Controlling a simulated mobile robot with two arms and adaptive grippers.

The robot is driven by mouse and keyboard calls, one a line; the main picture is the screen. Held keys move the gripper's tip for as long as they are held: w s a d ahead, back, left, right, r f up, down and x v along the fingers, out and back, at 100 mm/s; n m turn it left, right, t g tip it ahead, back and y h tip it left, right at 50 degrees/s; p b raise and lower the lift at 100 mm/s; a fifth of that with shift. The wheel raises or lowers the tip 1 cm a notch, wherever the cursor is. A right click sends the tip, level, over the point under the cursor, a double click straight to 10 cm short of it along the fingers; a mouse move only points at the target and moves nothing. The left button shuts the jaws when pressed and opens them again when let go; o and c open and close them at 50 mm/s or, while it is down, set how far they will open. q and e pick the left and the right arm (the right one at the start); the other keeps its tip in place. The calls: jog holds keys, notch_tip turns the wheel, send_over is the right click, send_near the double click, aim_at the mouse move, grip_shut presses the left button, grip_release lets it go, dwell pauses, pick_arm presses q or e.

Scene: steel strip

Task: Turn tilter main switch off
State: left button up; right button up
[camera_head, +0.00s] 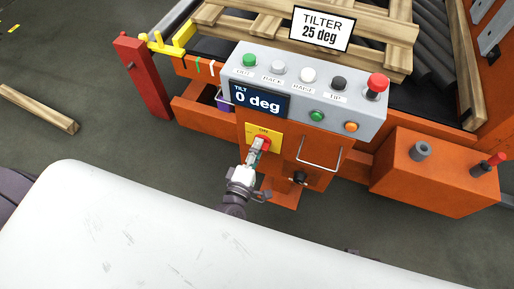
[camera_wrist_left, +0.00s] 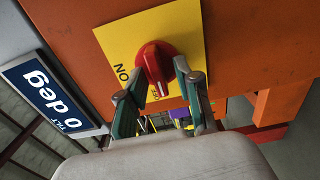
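The tilter main switch is a red rotary knob (camera_wrist_left: 155,62) on a yellow plate (camera_wrist_left: 185,25); both also show in the head view, the knob (camera_head: 263,141) and the plate (camera_head: 275,148). In the left wrist view its white mark points down, toward partly hidden lettering and away from the ON label (camera_wrist_left: 123,73). My left gripper (camera_wrist_left: 160,70) is open, with one fingertip on each side of the knob; I cannot tell whether they touch it. In the head view my left gripper (camera_head: 256,153) covers the plate's lower part. My right gripper is not in view.
Above the switch is a grey control box (camera_head: 218,68) with several buttons and a display (camera_head: 258,101) reading 0 deg. A metal handle (camera_head: 318,165) sticks out to the right of the switch. An orange box (camera_head: 430,185) stands farther right.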

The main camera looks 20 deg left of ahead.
pick_arm(q)
jog(key=s, duration=1.2)
jog(key=shift+a, duration=0.2)
notch_tip(320, 180, down, 16)
jog(key=s+f+m+g+h, duration=0.1)
jog(key=s+m+g+h, duration=0.15)
jog(key=m+g, duration=1.1)
jog(key=s+a+f+m+g+y, duration=0.2)
jog(key=s+a+f+m+y, duration=0.1)
jog(key=s+a+m, duration=0.3)
jog(key=s+a+f+p, duration=0.1)
jog(key=s+a+p, duration=0.1)
jog(key=s+p, duration=0.6)
jog(key=s+a+f+g+p, duration=0.1)
jog(key=s+p, duration=0.7)
jog(key=shift+a+f+m+p, duration=0.35)
jog(key=shift+a, duration=0.05)
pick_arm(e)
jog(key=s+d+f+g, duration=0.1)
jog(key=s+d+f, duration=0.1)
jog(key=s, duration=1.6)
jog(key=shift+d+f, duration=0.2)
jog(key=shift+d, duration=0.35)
